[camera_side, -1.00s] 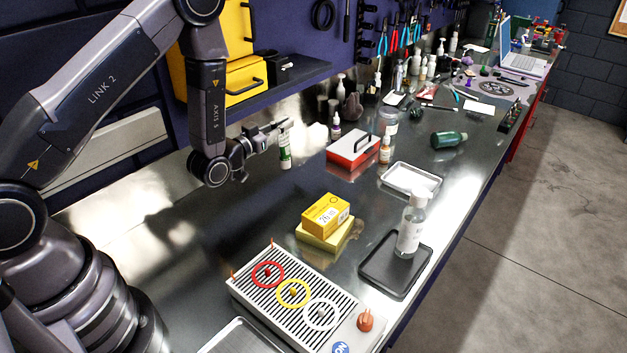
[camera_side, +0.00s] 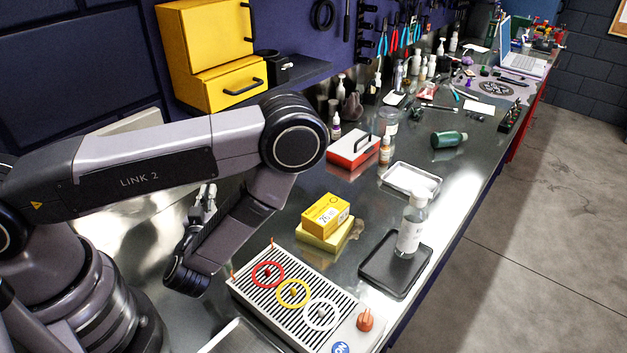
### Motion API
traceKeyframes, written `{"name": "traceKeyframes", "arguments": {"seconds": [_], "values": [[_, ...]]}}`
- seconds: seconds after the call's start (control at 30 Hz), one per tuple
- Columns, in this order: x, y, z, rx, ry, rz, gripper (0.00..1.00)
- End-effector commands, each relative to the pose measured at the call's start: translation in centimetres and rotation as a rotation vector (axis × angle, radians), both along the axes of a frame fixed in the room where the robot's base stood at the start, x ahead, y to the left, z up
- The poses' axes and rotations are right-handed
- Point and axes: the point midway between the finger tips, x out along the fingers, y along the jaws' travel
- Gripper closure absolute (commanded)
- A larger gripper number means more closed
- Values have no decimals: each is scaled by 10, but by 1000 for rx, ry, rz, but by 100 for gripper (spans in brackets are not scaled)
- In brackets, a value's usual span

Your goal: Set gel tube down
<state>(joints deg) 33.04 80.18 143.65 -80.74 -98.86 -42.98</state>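My gripper (camera_side: 205,196) shows only in part, at the left beside the wall, with my own arm bent in front of it. Its fingertips point up and away in the picture. I cannot tell whether it is open or shut, or whether it holds anything. The green and white gel tube does not show; my arm covers much of the bench around the gripper.
A white slatted tray (camera_side: 246,290) with red, yellow and white rings is near the front. A yellow box (camera_side: 325,212) sits on a yellow block. A clear bottle (camera_side: 411,228) stands on a dark tray (camera_side: 377,279). A red and white box (camera_side: 353,146) lies behind.

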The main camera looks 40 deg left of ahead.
Motion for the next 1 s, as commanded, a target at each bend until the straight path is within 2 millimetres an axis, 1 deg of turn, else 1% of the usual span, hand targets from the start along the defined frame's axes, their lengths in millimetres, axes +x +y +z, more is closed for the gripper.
{"name": "traceKeyframes", "arguments": {"seconds": [0.03,0.1,0.23,0.33,0.67,0.7,0.87,0.9,1.0], "values": [[-1,1,-9,1,3,1,100],[-1,0,-19,1,2,1,100],[0,0,-33,-1,1,1,100],[0,0,-37,-1,1,0,100],[0,0,-40,-1,1,0,100],[0,0,-39,-1,1,0,90],[0,0,-39,-1,1,0,69],[0,0,-39,-1,1,0,67],[0,0,-39,-1,1,0,67]]}}
